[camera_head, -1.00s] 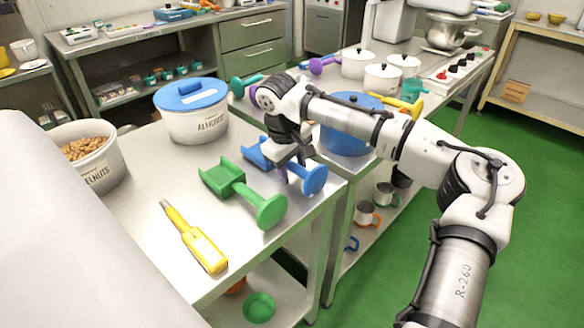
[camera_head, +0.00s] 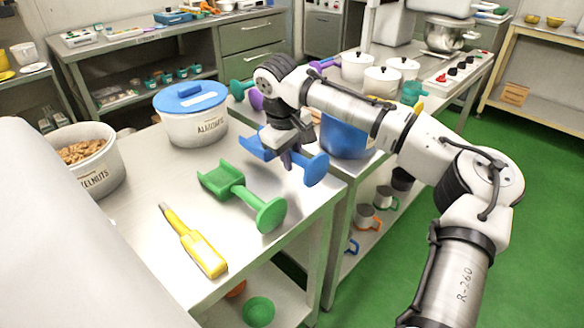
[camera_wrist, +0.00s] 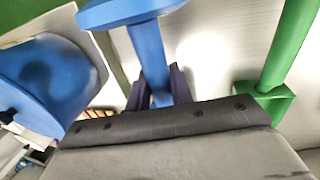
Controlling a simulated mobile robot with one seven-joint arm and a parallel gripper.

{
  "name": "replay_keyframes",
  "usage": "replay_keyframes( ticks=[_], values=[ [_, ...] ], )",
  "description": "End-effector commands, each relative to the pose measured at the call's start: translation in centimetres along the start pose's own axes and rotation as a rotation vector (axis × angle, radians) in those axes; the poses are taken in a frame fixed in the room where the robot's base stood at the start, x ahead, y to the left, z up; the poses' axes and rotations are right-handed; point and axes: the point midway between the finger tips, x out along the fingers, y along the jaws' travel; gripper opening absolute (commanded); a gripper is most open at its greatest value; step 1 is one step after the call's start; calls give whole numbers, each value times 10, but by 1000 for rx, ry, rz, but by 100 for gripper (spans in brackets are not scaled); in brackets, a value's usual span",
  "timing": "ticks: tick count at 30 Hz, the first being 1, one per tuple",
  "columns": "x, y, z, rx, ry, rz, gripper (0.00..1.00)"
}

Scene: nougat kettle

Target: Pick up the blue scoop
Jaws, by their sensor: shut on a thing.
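The blue scoop (camera_head: 314,170) is in my gripper (camera_head: 290,158), which is shut on its handle. In the head view the scoop appears raised a little above the steel table, with its pan to the left and its round end to the right. In the wrist view the blue handle (camera_wrist: 150,58) runs between the two dark fingers of my gripper (camera_wrist: 160,88). The fingers hide part of the handle.
A green scoop (camera_head: 240,195) lies just in front, and a yellow-handled tool (camera_head: 200,248) lies nearer. A lidded white tub (camera_head: 192,122) and a tub of nuts (camera_head: 90,160) stand behind and left. A blue pot (camera_head: 345,138) stands close on the right.

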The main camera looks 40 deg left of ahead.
Motion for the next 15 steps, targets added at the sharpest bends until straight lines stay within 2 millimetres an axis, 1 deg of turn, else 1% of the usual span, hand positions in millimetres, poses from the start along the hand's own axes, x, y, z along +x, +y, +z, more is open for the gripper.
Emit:
replay_keyframes(
  ticks=[1, 9, 12, 15],
  values=[
    [-12, 2, -1, 0, 4, 1, 0],
    [-91, 17, -1, 0, 4, 0, 0],
    [-116, 23, 0, 1, 2, 1, 0],
    [-135, 26, 0, -1, 2, -1, 0]
  ],
)
